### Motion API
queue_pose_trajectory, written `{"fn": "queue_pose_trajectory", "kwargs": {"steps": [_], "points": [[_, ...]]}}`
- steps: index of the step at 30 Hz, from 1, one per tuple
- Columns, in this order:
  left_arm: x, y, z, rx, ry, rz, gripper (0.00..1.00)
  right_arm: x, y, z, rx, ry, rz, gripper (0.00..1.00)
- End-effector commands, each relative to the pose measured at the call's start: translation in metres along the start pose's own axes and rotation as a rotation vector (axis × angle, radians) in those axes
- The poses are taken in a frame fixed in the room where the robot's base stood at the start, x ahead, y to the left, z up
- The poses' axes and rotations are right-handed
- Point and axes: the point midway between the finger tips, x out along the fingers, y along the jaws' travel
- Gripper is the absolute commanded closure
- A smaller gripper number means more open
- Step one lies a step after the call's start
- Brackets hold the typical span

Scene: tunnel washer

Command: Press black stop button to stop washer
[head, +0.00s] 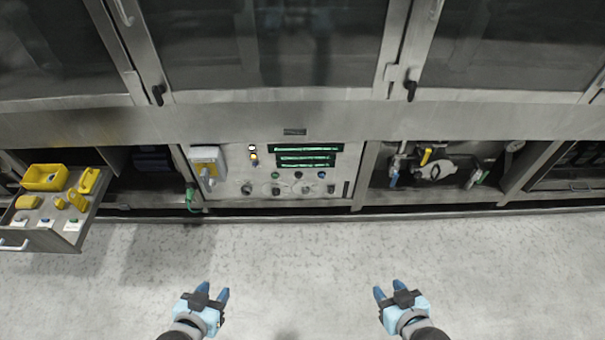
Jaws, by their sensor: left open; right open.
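The washer's control panel (228,158) is low on the front, at the middle of the head view. It has a lit green display (305,157) with a row of small round buttons (298,175) below it. Under these is a row of dark knobs or buttons (276,190). Several look dark, and they are too small to tell which one is the black stop button. My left gripper (213,291) and my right gripper (389,290) are both open and empty. They are over the floor in front of the panel, apart from it.
A metal drawer or tray (62,238) with yellow parts sticks out at the left. Pipes and a yellow-handled valve (426,156) are in the right bay. The speckled floor (300,260) before the panel is clear.

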Motion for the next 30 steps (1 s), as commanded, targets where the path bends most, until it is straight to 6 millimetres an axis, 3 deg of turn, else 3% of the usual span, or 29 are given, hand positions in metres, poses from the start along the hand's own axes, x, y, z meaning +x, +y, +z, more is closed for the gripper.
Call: {"fn": "queue_pose_trajectory", "kwargs": {"steps": [6, 14, 15, 20, 21, 30], "points": [[-0.007, 0.000, 0.015, 0.005, -0.028, 0.002, 0.57, -0.005, -0.007, 0.009, 0.011, -0.018, -0.008, 0.57], [-0.006, -0.001, 0.013, 0.005, -0.025, 0.002, 0.57, -0.004, -0.005, 0.007, 0.009, -0.013, -0.005, 0.57], [-0.005, -0.001, 0.012, 0.005, -0.023, 0.001, 0.60, -0.003, -0.005, 0.006, 0.008, -0.011, -0.004, 0.57], [-0.003, -0.002, 0.008, 0.006, -0.015, 0.000, 0.96, -0.001, -0.004, 0.004, 0.006, -0.007, -0.003, 0.57], [-0.003, -0.002, 0.007, 0.006, -0.014, 0.000, 1.00, -0.001, -0.004, 0.004, 0.006, -0.007, -0.004, 0.57], [-0.003, -0.001, 0.007, 0.005, -0.013, 0.000, 1.00, -0.002, -0.004, 0.004, 0.006, -0.009, -0.004, 0.57]]}}
